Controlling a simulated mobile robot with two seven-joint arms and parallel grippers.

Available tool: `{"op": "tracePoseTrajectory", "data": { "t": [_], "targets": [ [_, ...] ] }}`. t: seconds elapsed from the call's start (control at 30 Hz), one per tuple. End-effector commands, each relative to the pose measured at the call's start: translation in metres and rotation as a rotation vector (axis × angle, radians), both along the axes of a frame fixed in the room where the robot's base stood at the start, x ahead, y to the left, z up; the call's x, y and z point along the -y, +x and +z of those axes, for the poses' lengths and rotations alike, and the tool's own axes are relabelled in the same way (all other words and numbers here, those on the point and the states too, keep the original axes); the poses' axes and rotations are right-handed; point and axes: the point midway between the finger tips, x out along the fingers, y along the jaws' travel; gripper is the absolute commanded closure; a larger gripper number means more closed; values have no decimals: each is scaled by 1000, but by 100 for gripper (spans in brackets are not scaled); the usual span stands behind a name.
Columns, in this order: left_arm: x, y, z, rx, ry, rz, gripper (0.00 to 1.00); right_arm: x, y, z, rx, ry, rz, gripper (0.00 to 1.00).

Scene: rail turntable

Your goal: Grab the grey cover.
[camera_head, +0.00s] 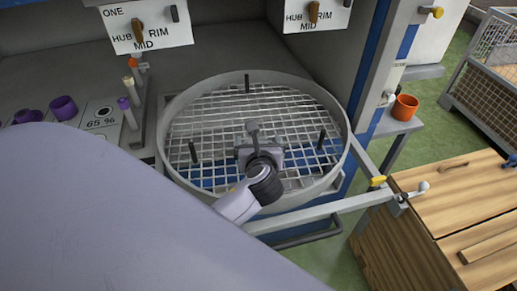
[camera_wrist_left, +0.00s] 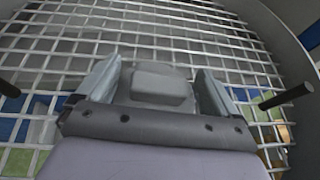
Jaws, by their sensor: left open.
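No thing shows plainly as a separate grey cover. My left gripper (camera_head: 260,150) is over the middle of the round wire grid (camera_head: 215,115), with its jaws open. In the left wrist view, my left gripper (camera_wrist_left: 160,70) has its two grey fingers spread apart above the grid (camera_wrist_left: 70,35). A grey block shows between them; I cannot tell whether it is part of my gripper or a separate thing. A short grey upright piece stands by the gripper in the head view, also unclear. My right gripper is not in view.
A grey raised rim (camera_head: 168,110) rings the grid, and black pegs (camera_head: 321,140) stand up from it. Purple cups (camera_head: 64,107) are at left. An orange pot (camera_head: 405,107), a wooden crate (camera_head: 440,210) and a grey rail (camera_head: 320,210) are at right.

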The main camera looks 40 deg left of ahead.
Motion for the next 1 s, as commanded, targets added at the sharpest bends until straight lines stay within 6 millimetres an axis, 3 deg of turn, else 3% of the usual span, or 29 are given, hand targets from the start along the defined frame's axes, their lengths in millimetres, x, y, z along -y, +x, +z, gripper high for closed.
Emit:
{"op": "tracePoseTrajectory", "data": {
  "t": [0.2,0.27,0.43,0.47,0.77,1.0],
  "targets": [
    [-1,1,-1,0,0,0,6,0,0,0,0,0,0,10],
    [-1,1,0,0,0,0,23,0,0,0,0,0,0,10],
    [-1,1,0,0,0,0,78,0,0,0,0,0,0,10],
    [-1,1,1,5,1,0,82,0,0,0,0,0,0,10],
    [0,1,4,7,1,-1,82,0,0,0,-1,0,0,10],
    [0,2,29,12,0,0,82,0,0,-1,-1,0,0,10]
  ]
}}
